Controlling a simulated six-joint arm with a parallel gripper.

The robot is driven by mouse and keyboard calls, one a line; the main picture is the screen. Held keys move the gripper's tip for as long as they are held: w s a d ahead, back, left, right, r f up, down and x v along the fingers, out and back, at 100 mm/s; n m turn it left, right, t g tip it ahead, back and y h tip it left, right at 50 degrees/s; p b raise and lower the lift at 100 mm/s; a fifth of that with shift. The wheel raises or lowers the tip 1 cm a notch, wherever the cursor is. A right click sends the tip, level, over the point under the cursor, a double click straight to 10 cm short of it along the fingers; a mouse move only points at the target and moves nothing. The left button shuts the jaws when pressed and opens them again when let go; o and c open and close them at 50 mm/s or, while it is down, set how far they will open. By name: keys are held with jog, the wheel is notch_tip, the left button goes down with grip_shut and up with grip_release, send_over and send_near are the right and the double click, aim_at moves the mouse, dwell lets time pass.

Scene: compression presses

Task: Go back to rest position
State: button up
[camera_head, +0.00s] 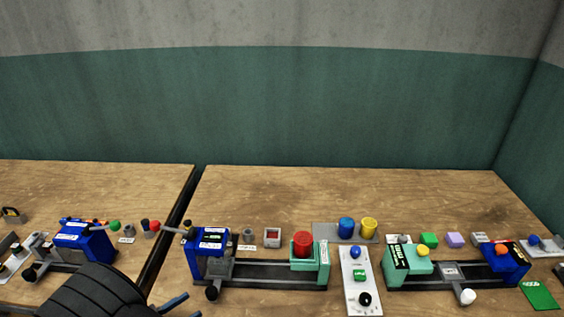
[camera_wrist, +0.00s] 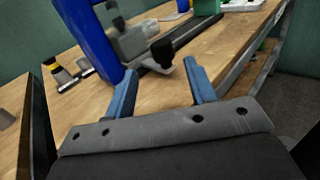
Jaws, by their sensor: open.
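My gripper (camera_head: 182,307) is at the bottom left of the head view, low in front of the middle press, with its dark arm link left of it. In the wrist view its two blue fingers (camera_wrist: 160,72) stand wide apart with nothing between them. The middle press has a blue end (camera_head: 208,243), a dark rail and a green end block (camera_head: 323,262). A red cylinder (camera_head: 303,243) stands at that green end. In the wrist view the blue press body (camera_wrist: 95,40) and a black knob (camera_wrist: 162,54) lie just beyond my fingers.
A white control panel (camera_head: 348,290) with buttons separates the middle press from the right press (camera_head: 440,274). Blue (camera_head: 346,228) and yellow (camera_head: 369,228) cylinders stand on a grey plate behind. A left press (camera_head: 84,243) sits on another table across a dark gap. The tables' back areas are clear.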

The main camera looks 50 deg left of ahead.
jog(key=w, duration=0.7)
jog(key=shift+w, duration=0.4)
jog(key=shift+o, duration=0.4)
jog(key=o, duration=1)
jog(key=shift+m+g+h, duration=0.3)
jog(key=shift+m, duration=0.2)
jog(key=s, duration=0.1)
jog(key=s+d, duration=0.1)
jog(key=s, duration=0.2)
jog(key=shift+s+d+r, duration=0.15)
jog(key=shift+d+r, duration=0.1)
jog(key=shift+d, duration=0.1)
jog(key=a+r+g+h, duration=0.4)
jog(key=r+g, duration=0.2)
jog(key=r, duration=0.1)
notch_tip(320, 180, up, 20)
jog(key=n+g+y, duration=0.3)
jog(key=n+g, duration=0.3)
jog(key=g, duration=0.3)
send_over(210, 293)
jog(key=s+a, duration=0.2)
jog(key=a, duration=0.9)
notch_tip(210, 293, up, 13)
jog(key=w+a+n+g+y, duration=0.2)
jog(key=n+g+y, duration=0.1)
jog(key=n, duration=0.1)
notch_tip(210, 293, down, 10)
jog(key=a, duration=0.1)
jog(key=shift+s, duration=0.4)
